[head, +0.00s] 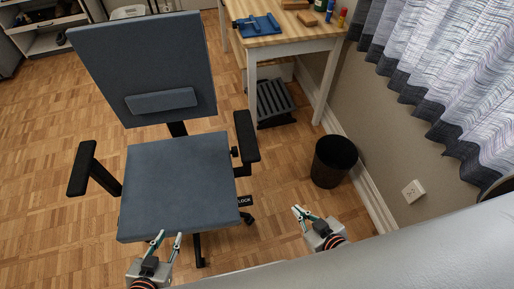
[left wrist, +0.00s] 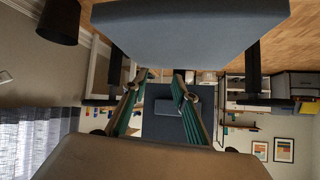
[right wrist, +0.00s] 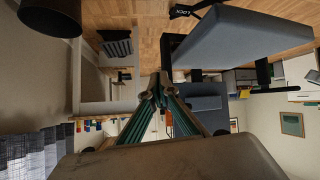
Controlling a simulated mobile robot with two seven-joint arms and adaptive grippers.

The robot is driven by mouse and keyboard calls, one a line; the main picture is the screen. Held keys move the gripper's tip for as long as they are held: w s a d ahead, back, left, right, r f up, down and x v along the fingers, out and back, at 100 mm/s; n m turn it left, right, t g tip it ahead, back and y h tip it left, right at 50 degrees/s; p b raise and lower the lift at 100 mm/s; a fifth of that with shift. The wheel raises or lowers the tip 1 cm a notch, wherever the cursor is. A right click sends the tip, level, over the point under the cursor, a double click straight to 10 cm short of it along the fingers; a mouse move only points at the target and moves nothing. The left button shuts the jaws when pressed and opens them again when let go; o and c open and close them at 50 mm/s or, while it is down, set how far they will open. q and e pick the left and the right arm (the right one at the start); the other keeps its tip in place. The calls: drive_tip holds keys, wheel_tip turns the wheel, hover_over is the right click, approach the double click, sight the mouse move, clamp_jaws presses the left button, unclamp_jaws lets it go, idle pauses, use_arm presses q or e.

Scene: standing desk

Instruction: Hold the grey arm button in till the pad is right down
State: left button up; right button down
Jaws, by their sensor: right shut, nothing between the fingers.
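The office chair has a blue-grey seat (head: 180,182) and two black arm pads. The right-hand arm pad (head: 246,136) stands above the seat's right edge, with a dark knob-like part (head: 235,152) on its post. The left-hand arm pad (head: 82,168) is on the other side. I cannot make out a grey button on either arm. My left gripper (head: 168,238) is open and empty at the seat's front edge. My right gripper (head: 298,210) is shut and empty, right of the seat and apart from the chair. The seat also shows in the right wrist view (right wrist: 240,45).
A label reading LOCK (head: 245,201) is at the seat's right side. A black bin (head: 334,160) stands by the wall. A wooden desk (head: 270,35) with a blue vise (head: 257,25) is behind, with a footrest (head: 274,100) below. Floor between chair and bin is clear.

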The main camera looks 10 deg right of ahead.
use_arm(q)
drive_tip(key=shift+a, duration=0.15)
use_arm(e)
drive_tip(key=shift+a, duration=0.15)
